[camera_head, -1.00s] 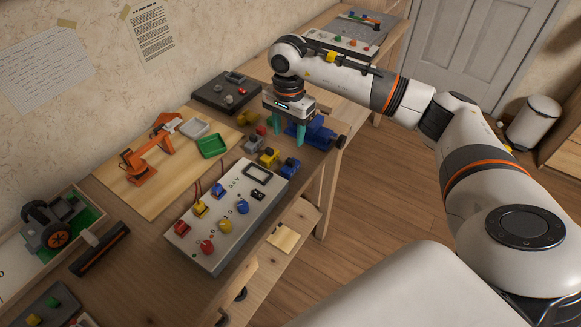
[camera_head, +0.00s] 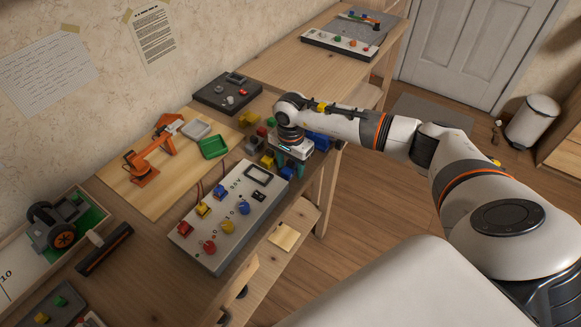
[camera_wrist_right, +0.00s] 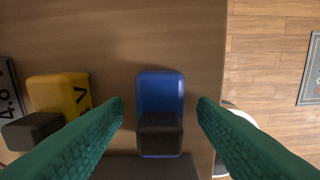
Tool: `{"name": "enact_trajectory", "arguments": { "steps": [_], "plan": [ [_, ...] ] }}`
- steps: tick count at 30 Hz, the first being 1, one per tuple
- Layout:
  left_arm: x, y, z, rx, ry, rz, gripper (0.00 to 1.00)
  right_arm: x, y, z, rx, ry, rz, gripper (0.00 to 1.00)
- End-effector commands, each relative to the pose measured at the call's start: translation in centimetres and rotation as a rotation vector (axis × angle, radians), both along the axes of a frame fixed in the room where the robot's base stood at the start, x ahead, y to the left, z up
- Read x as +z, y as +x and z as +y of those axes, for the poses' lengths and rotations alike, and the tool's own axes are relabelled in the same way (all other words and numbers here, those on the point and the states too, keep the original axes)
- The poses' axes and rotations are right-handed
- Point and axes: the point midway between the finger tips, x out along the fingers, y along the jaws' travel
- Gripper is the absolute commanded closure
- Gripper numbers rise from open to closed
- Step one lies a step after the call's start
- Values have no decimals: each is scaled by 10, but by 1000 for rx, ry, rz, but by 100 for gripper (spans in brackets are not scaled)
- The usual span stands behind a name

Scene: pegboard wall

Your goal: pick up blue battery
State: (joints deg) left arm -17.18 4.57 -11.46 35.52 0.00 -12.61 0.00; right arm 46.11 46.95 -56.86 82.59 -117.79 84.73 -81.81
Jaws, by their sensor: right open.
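The blue battery (camera_wrist_right: 160,92), a blue block with a black end, lies on the wooden bench in the right wrist view, centred between my fingers. In the head view the blue battery (camera_head: 287,172) is partly hidden under my right gripper (camera_head: 287,165). My right gripper also shows in the wrist view (camera_wrist_right: 160,108), its teal fingers apart on either side of the battery. A gap shows on both sides, with no contact visible. My left gripper is not in view.
A yellow battery (camera_wrist_right: 58,95) lies just left of the blue one. A grey control panel (camera_head: 228,215) with coloured knobs is close by. A blue vise (camera_head: 319,141) stands behind the gripper. The bench edge is close on the right, with floor beyond.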

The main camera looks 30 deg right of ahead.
Motion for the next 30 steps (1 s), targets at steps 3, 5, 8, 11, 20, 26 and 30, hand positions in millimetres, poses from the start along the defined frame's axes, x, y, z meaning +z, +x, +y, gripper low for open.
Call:
{"name": "enact_trajectory", "arguments": {
  "steps": [3,5,8,11,20,26,30],
  "plan": [
    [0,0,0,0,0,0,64,0,0,0,0,0,-1,47],
    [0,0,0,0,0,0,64,0,0,0,0,0,-1,51],
    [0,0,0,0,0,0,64,0,0,0,0,0,-1,67],
    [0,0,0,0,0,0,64,0,0,0,0,0,-1,83],
    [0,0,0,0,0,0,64,1,1,0,0,1,-2,98],
    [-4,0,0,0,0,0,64,23,2,0,0,-1,-6,98],
    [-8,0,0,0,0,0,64,53,2,0,1,-1,-7,98]
  ]
}}
